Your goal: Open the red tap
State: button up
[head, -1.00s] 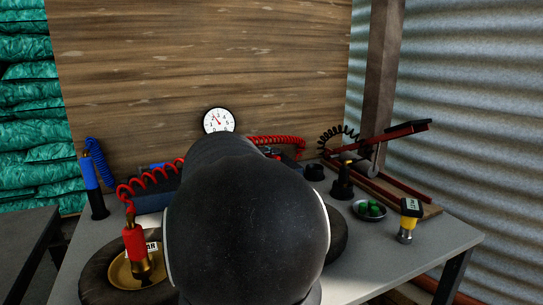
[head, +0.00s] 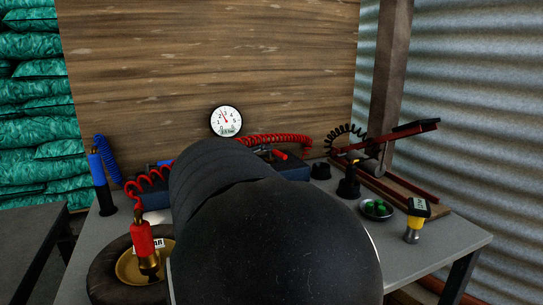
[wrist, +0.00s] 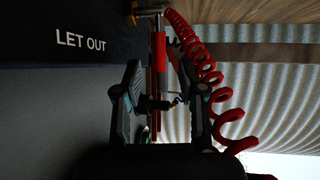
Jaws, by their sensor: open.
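The red tap shows in the wrist view as a red lever (wrist: 159,50), beside a dark face lettered "LET OUT". My gripper (wrist: 160,72) is open in the wrist view, its two fingers on either side of the lever's line. I cannot tell whether either finger touches it. In the head view a small red lever (head: 281,155) shows on the dark box at the board's foot, partly behind my arm. My gripper is hidden behind my arm in that view.
A red coiled hose (wrist: 208,75) runs close beside one finger.

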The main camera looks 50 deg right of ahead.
jog(key=a, duration=0.3)
jog(key=a+r, duration=0.1)
jog(key=shift+s+a, duration=0.1)
jog(key=shift+a, duration=0.3)
